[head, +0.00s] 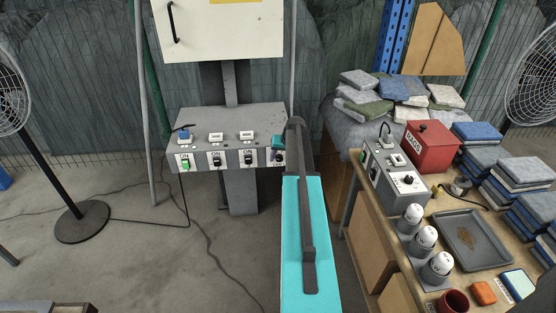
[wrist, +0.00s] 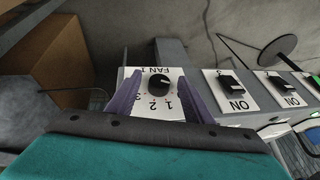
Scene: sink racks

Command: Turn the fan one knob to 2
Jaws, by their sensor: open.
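The fan one knob (wrist: 159,83) is a round black dial on a white plate marked FAN 1 (wrist: 135,80), with numbers 1, 2 and 3, upside down in the wrist view. I cannot clearly read where its pointer stands. My gripper (wrist: 160,77) is open, its two purple fingers on either side of the dial with visible gaps; I cannot tell how deep the tips reach.
Black ON switches (head: 216,160) line the console left of the knob; one is green (head: 185,164). A white cabinet (head: 220,35) hangs above. A workbench at the right holds a grey control box (head: 385,165), a red RAGS box (head: 435,150) and stacked cloths. A pedestal fan (head: 75,210) stands left.

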